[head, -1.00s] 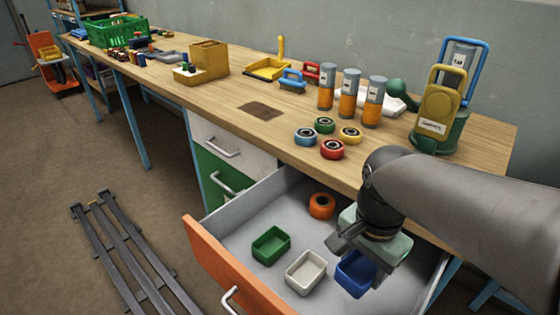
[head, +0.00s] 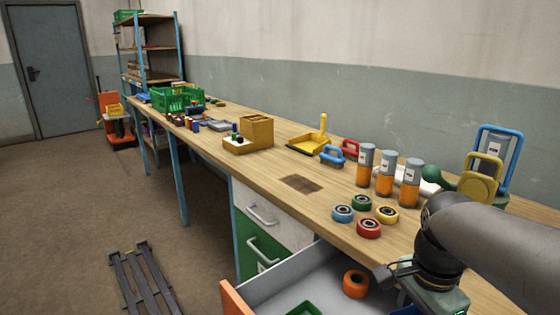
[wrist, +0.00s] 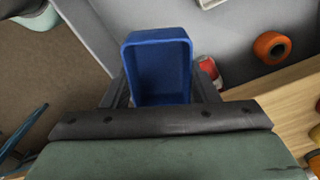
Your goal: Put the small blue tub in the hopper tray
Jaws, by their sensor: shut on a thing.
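My gripper (wrist: 160,88) is shut on the small blue tub (wrist: 160,60), with one dark finger on each side of it. The tub looks empty and its open side shows in the wrist view. In the head view my wrist is at the lower right, above the open drawer; only a sliver of blue (head: 408,311) shows at the bottom edge. An ochre box with a low front tray (head: 240,146) stands on the bench further left; I cannot tell for certain that it is the hopper tray.
The open drawer (head: 280,281) holds an orange wheel (head: 355,283) and a green tub (head: 303,309). Several coloured wheels, three orange-and-grey canisters (head: 385,172) and a yellow dustpan (head: 308,142) stand on the bench. A brown patch (head: 301,184) lies on clear wood.

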